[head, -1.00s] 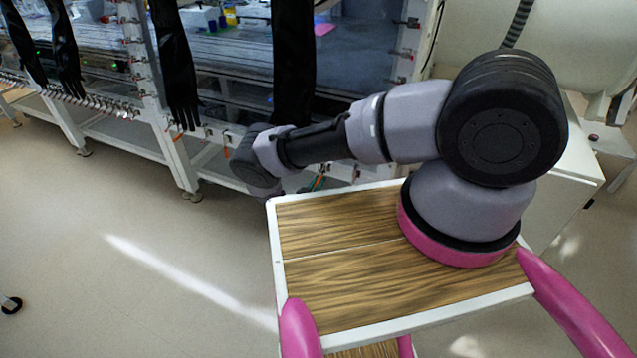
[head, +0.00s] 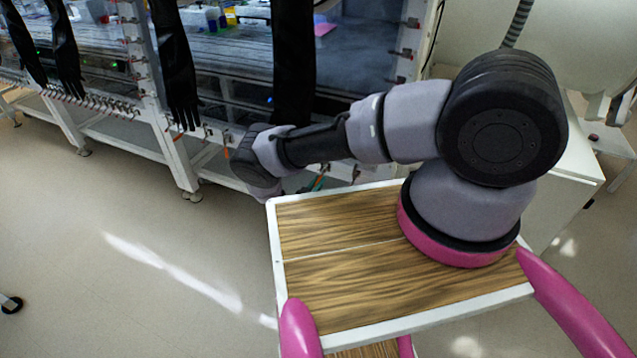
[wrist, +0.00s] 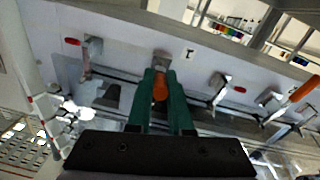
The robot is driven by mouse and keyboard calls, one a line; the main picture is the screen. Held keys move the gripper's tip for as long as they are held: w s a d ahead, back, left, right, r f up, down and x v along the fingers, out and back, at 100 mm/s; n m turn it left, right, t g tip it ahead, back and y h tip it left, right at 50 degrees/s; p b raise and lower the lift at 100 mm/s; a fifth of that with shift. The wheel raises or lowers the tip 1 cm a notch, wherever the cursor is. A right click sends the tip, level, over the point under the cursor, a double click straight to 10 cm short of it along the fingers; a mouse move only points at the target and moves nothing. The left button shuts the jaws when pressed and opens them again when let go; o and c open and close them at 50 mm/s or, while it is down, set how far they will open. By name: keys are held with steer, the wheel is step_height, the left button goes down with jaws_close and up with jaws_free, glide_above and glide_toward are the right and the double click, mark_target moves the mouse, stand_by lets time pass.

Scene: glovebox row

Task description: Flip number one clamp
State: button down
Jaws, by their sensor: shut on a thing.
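In the wrist view, my gripper (wrist: 160,76) has its two green fingers closed around the orange handle (wrist: 160,88) of a metal clamp. That clamp sits on a pale grey panel (wrist: 135,42), just left of a small white label (wrist: 190,53) that seems to bear a "1" or "I". The clamp's lower part is hidden by the fingers and the dark gripper body. In the head view, my gripper is hidden behind my arm, whose far end is at the glovebox's lower front.
Neighbouring clamps are a red-tipped one (wrist: 91,48) at left, another (wrist: 219,85) at right and an orange-handled one (wrist: 303,90) further right. Long black gloves (head: 293,65) hang from the glovebox front close to my arm. The floor (head: 120,240) at left is open.

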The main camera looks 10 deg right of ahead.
steer(key=shift+a+f, duration=0.1)
steer(key=shift+f, duration=0.05)
steer(key=shift+f, duration=0.25)
steer(key=shift+t+h, duration=0.4)
steer(key=shift+t, duration=0.1)
steer(key=c, duration=0.8)
jaws_free()
steer(key=shift+c, duration=0.2)
